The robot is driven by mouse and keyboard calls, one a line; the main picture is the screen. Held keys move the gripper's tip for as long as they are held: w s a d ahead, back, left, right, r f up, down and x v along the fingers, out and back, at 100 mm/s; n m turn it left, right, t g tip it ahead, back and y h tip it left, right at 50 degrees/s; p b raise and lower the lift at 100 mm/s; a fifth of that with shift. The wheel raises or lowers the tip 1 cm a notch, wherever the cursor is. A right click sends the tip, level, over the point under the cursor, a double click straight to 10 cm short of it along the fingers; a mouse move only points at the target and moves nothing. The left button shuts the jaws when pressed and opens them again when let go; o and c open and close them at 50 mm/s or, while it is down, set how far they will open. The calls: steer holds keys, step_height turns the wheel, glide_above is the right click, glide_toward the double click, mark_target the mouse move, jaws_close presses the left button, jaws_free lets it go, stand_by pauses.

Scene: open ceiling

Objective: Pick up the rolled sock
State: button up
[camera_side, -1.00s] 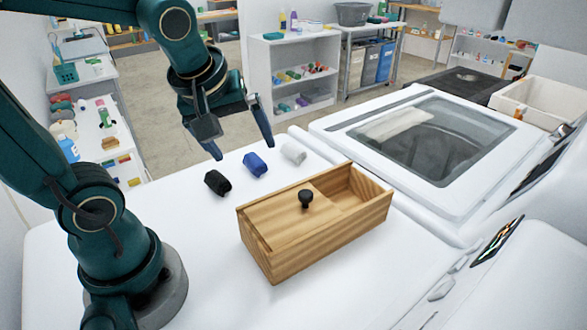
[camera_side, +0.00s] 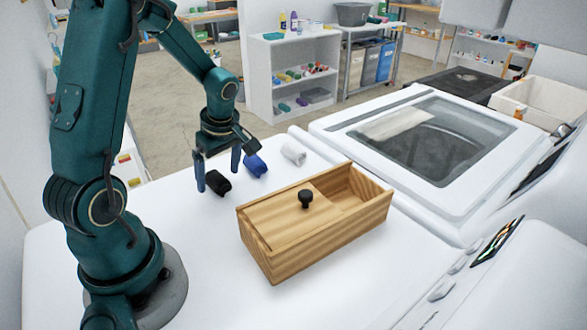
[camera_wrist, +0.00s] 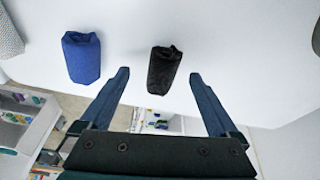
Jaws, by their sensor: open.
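Three rolled socks lie in a row on the white surface, left of the wooden box: a black one (camera_side: 217,183), a blue one (camera_side: 256,166) and a white one (camera_side: 293,153). My gripper (camera_side: 217,180) is open and empty, its fingers pointing down near the black sock. In the wrist view the black sock (camera_wrist: 164,70) sits ahead of the gap between my fingertips (camera_wrist: 158,80). The blue sock (camera_wrist: 82,57) lies left of it there, and the white sock (camera_wrist: 8,35) is cut off at the left edge.
A wooden box (camera_side: 285,258) with a partly open sliding lid and black knob (camera_side: 305,198) stands right of the socks. Beyond it is a white washer with a glass lid (camera_side: 430,140). White surface in front of the black sock is clear.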

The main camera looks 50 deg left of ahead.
steer(key=shift+a+f, duration=0.1)
steer(key=shift+f, duration=0.45)
steer(key=c, duration=1.4)
steer(key=shift+r, duration=0.1)
